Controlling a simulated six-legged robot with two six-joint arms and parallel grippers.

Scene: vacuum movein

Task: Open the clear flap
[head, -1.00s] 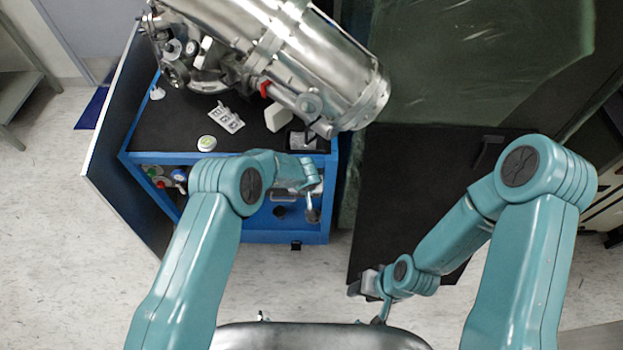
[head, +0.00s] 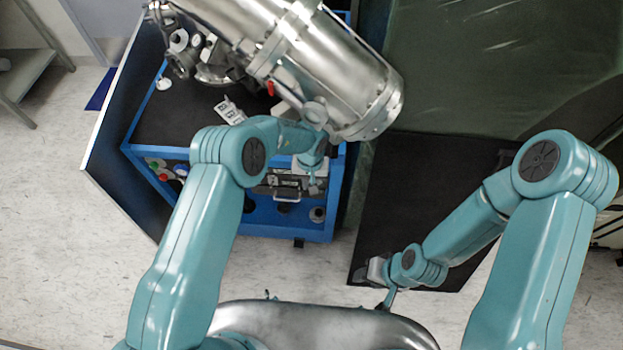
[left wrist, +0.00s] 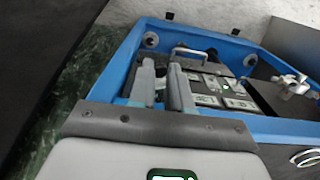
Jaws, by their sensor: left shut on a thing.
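A translucent greenish plastic sheet (head: 470,70) covers the upper right of the head view; I cannot tell which part is the clear flap. Crumpled green sheeting (left wrist: 72,92) also shows at the left of the left wrist view. My left gripper (head: 313,178) is at the front right corner of the blue cart (head: 262,222). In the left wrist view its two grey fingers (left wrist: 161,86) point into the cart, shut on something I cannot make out. My right gripper (head: 366,272) is low over the black surface, away from the cart; its fingers are too small to read.
A large silver metal cylinder (head: 340,80) hangs over the cart. A dark case with a metal handle (left wrist: 190,53) lies inside the cart close to my left fingers. The black surface (head: 410,190) right of the cart is mostly clear.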

